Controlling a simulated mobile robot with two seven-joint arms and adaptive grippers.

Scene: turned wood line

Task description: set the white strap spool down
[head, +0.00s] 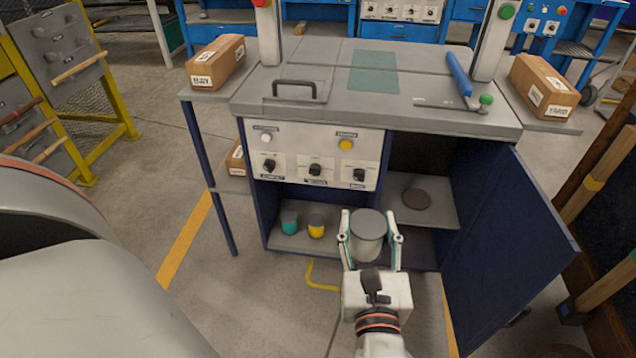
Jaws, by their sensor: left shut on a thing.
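The white strap spool (367,246) is upright with a grey top, between the two fingers of my left gripper (370,236). The gripper is shut on it. It is held at the open front of the blue cabinet under the machine top, in front of the lower shelf (285,242). I cannot tell whether its base touches anything, as the gripper partly hides it. My right gripper is not in view.
A teal-sided spool (290,222) and a yellow-sided spool (316,226) stand on the lower shelf to the left. A dark disc (417,198) lies on a higher shelf (448,215). The open blue door (510,255) stands at the right.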

